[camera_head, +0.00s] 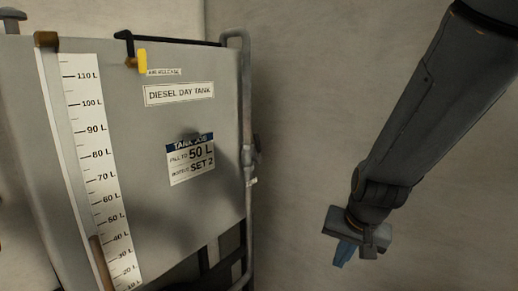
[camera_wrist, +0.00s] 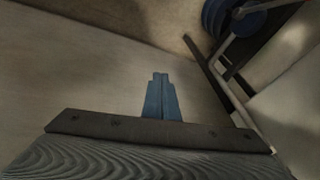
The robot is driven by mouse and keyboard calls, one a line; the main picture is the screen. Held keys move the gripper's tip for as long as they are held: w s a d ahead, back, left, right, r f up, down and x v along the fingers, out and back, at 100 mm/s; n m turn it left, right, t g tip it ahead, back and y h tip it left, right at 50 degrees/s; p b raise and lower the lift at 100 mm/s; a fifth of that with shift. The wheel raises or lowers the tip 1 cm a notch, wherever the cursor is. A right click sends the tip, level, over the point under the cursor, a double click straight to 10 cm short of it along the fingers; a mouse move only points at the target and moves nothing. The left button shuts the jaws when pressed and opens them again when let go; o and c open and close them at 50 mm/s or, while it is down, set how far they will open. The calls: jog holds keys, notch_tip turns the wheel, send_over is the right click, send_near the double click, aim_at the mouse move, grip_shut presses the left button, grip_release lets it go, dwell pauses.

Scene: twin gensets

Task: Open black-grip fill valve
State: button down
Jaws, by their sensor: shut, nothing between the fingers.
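My gripper (camera_head: 342,260) hangs at the right of the head view with its blue fingers together, apart from the tank. In the wrist view its blue fingers (camera_wrist: 160,78) are shut with nothing between them. The diesel day tank (camera_head: 205,95) fills the left of the head view. A grey pipe (camera_head: 247,90) runs down its right edge, with a small fitting (camera_head: 256,150) partway down. I cannot tell whether this fitting is the fill valve, and no black grip shows clearly on it. The sight gauge (camera_head: 97,150) shows a brown column to about 40 L.
A yellow-tipped black lever (camera_head: 141,60) sits at the tank top by the AIR RELEASE label. A sign (camera_head: 191,160) reads fill to 50 L. In the wrist view, a blue round part (camera_wrist: 222,17) and dark bar (camera_wrist: 212,70) are at upper right. Bare wall (camera_head: 310,110) separates tank and arm.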

jog(key=w+a+r+m+t, duration=0.2)
jog(key=w+a+m+t, duration=0.15)
jog(key=w+a, duration=0.55)
jog(key=m+t+h+p, duration=0.4)
jog(key=m+t+h, duration=0.7)
jog(key=m, duration=0.4)
send_near(258, 147)
jog(key=shift+n+t+y, duration=0.35)
jog(key=shift+t+y, duration=0.1)
jog(key=shift+y, duration=0.15)
jog(key=p+x, duration=0.1)
jog(key=x, duration=0.1)
jog(key=p+x, duration=0.1)
jog(key=x, duration=0.1)
jog(key=p+x, duration=0.2)
jog(key=shift+s+d+r, duration=0.1)
jog(key=shift+r, duration=0.25)
